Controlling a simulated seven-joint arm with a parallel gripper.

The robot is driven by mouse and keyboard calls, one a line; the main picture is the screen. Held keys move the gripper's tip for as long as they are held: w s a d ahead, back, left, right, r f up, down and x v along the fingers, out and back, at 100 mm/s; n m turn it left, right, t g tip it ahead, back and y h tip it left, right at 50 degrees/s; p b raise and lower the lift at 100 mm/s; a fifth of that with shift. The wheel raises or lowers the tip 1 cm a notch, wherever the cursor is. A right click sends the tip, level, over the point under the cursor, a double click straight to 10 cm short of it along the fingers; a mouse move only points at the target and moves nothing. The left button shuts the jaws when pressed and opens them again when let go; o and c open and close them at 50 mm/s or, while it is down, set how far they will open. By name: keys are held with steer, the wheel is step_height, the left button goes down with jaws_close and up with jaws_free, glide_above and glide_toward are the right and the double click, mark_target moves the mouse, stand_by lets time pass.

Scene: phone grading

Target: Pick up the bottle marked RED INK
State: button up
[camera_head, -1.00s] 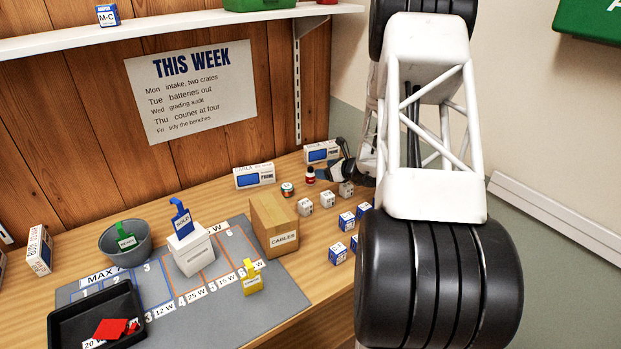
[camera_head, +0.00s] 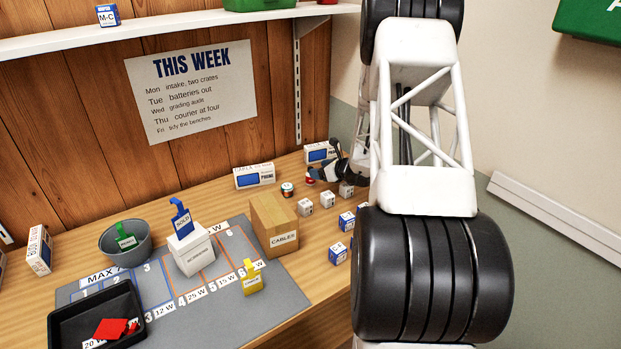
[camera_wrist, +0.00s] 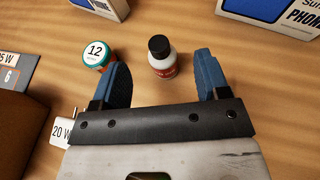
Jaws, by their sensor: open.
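A small bottle (camera_wrist: 163,62) with a black cap, a white body and a red label stands upright on the wooden bench in the wrist view. The print on its label is too small to read. My gripper (camera_wrist: 161,68) is open, with one blue finger to the left of the bottle and one to the right. Clear gaps show on both sides, so neither finger touches it. In the head view my gripper (camera_head: 326,172) partly hides the bottle (camera_head: 310,180), and only some of its red shows.
A round tub marked 12 (camera_wrist: 96,53) stands close by my left finger in the wrist view. Phone boxes (camera_head: 254,176) stand behind. Several small cubes (camera_head: 327,199) and a CABLES box (camera_head: 273,224) stand nearer the front.

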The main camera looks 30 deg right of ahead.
steer(key=shift+x, duration=2.55)
steer(key=shift+c, duration=0.5)
steer(key=c, duration=0.9)
steer(key=shift+r, duration=0.15)
steer(key=shift+r, duration=4.9)
